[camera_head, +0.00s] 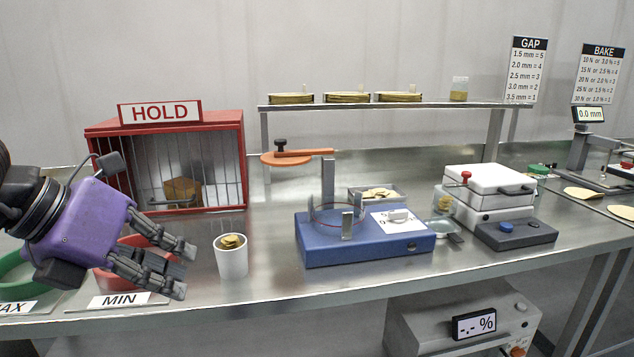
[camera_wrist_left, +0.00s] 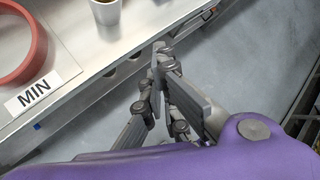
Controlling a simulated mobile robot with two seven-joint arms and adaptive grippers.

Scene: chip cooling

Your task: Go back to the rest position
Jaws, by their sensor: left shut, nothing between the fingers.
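My left gripper (camera_head: 184,270), purple with dark grey fingers, comes in from the left of the head view. It is shut and empty, in front of the red ring above the MIN card (camera_head: 128,300). The fingers point right, toward a white cup (camera_head: 231,262) of yellow chips, and are apart from it. In the left wrist view the closed fingers (camera_wrist_left: 158,52) show over the floor, past the counter's front edge. The cup (camera_wrist_left: 106,10) is at the top there, cut off by the frame. My right gripper is in no view.
A red HOLD cage (camera_head: 218,206) stands behind my gripper. A red ring (camera_wrist_left: 22,48) and a green ring (camera_head: 14,280) lie at the left. A blue device (camera_head: 350,244) and a white press (camera_head: 488,181) stand further right. Counter between cup and device is bare.

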